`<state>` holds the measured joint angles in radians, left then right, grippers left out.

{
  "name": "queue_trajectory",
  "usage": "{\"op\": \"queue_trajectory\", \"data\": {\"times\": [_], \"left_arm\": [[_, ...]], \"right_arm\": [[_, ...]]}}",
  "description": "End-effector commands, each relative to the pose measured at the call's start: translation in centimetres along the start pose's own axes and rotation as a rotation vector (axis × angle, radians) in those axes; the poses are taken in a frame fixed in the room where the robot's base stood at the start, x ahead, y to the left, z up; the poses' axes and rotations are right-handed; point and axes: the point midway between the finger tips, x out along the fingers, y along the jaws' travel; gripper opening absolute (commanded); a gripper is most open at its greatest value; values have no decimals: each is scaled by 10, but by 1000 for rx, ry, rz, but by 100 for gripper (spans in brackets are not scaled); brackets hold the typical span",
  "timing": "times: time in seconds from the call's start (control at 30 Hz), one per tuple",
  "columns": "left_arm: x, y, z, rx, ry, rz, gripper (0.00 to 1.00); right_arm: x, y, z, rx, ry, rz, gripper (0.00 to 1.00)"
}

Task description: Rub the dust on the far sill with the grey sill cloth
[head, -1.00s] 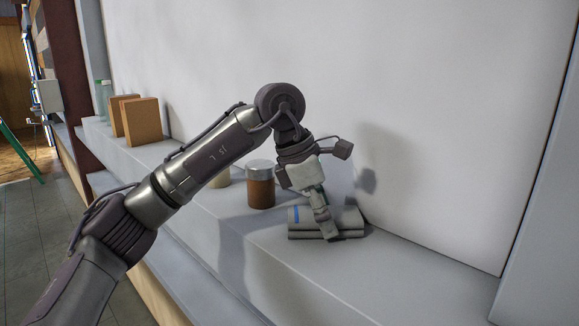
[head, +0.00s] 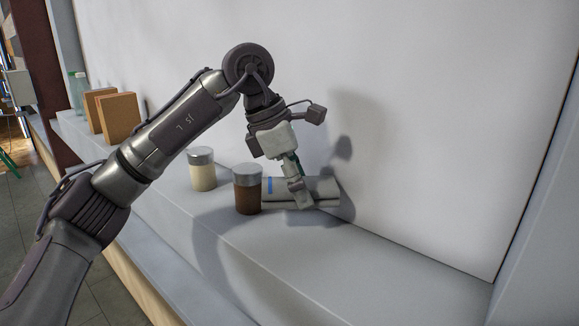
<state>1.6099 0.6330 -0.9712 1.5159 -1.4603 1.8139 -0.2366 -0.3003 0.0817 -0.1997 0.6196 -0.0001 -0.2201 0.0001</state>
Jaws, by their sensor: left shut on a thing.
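The grey sill cloth (head: 322,188) is a folded pad with a blue mark, at the back of the pale sill (head: 375,262) close to the white wall. My left gripper (head: 299,196) reaches down over it, its fingers shut on the cloth. The cloth seems slightly raised, with a shadow beside it on the wall; I cannot tell if it touches the sill. I cannot make out any dust on the sill. My right gripper is out of view.
A brown jar (head: 247,193) with a grey lid stands just left of the cloth, and a cream jar (head: 203,174) further left. Two tan boxes (head: 118,118) and a greenish bottle (head: 77,92) stand at the sill's far left. The sill's right part is clear.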

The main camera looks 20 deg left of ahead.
Motion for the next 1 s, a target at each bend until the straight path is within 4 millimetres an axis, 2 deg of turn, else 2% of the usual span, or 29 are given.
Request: {"op": "queue_trajectory", "data": {"times": [0.1, 0.27, 1.0], "left_arm": [[-14, -2, 5, 2, -1, 0, 29], [-22, -4, 8, 3, 0, -1, 29], [-22, -5, 8, 3, 0, -1, 29]], "right_arm": [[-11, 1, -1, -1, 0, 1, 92], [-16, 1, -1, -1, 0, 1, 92], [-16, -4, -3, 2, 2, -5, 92]]}}
